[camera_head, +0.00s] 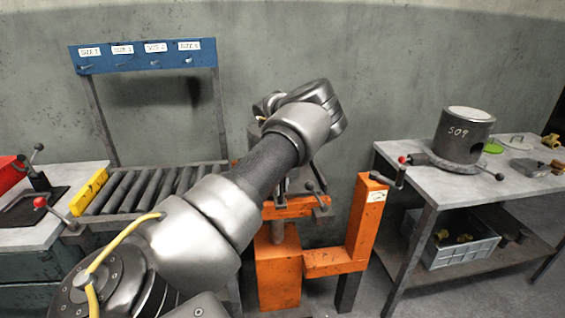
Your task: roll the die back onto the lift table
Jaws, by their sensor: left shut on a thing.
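My left arm crosses the view from the lower left. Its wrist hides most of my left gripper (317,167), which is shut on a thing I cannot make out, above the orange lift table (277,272). A dark steel cylinder marked S09 (465,135) stands upright on the grey bench at right, well apart from the gripper. I cannot tell whether it is the die, or whether a die is hidden behind my arm. My right gripper is not in view.
A grey bench (425,190) stands at right, with a blue-grey crate (455,250) on its lower shelf. A red-knobbed lever (402,160) sticks out at the bench's left end. A roller conveyor (150,188) under a blue label board (140,56) lies at left.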

